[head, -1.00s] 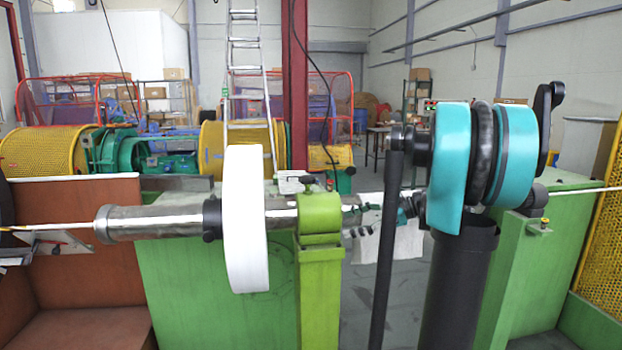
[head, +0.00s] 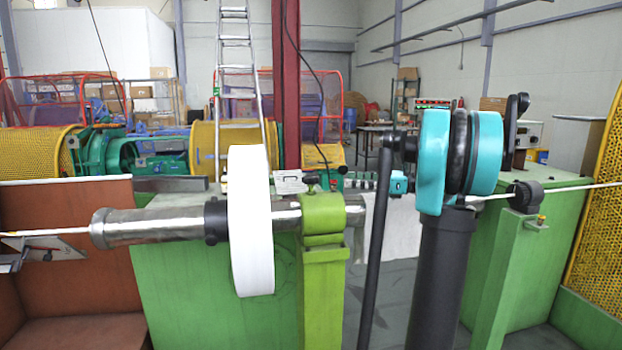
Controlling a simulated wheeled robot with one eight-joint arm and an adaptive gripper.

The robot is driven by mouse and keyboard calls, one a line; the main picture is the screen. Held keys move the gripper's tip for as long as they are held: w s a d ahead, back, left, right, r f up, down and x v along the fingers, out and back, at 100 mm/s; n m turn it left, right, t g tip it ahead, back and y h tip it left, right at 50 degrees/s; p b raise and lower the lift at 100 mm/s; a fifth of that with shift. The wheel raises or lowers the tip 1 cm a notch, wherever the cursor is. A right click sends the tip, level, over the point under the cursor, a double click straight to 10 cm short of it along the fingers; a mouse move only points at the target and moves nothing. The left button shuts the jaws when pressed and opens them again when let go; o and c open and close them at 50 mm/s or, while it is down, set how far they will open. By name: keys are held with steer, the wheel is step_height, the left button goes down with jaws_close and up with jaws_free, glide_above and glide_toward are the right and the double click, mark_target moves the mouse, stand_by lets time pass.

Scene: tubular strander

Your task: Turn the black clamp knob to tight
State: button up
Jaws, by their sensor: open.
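The black clamp knob (head: 310,188) is small and dark and sits on top of the light green post (head: 323,240) that carries the metal shaft. My gripper (head: 350,181) shows small behind my arm's dark link, with dark fingers pointing left. It is open, to the right of the knob and at about its height. A gap shows between them in the picture; the distance in depth cannot be told. Whether the knob is tight or loose cannot be told.
A white disc (head: 251,220) and a black collar (head: 215,222) sit on the shaft (head: 150,220) left of the post. A green machine block (head: 215,290) stands below. Another green block (head: 520,260) stands at right. A pale sheet hangs behind my gripper.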

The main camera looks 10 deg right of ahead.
mark_target(312, 177)
steer(key=x, duration=1.3)
steer(key=shift+a+f, duration=0.1)
steer(key=shift+a, duration=0.05)
steer(key=shift+c, duration=0.6)
steer(key=c, duration=1.1)
